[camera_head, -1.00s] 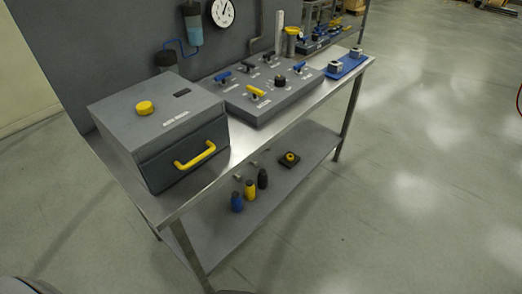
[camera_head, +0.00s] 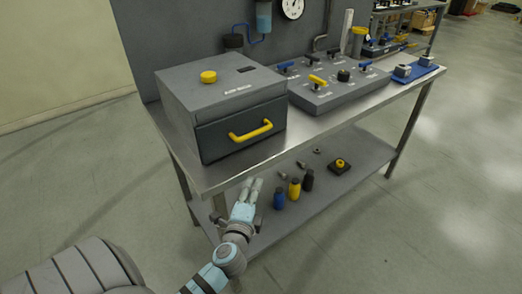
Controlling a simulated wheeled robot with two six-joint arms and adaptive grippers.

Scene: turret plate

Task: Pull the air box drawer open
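The air box (camera_head: 215,84) is a grey box at the left end of the steel bench. Its dark drawer front (camera_head: 225,140) appears shut and carries a yellow bar handle (camera_head: 251,131). A yellow knob (camera_head: 208,77) sits on top of the box. My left gripper (camera_head: 251,184) is in front of the bench, below and apart from the handle. Its two pale fingers stand slightly apart with nothing visible between them. My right gripper is not in view.
A valve panel (camera_head: 330,97) stands right of the box on the bench (camera_head: 262,149). Blue, yellow and black bottles (camera_head: 294,188) stand on the lower shelf (camera_head: 345,150), close to my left gripper. The floor in front is clear.

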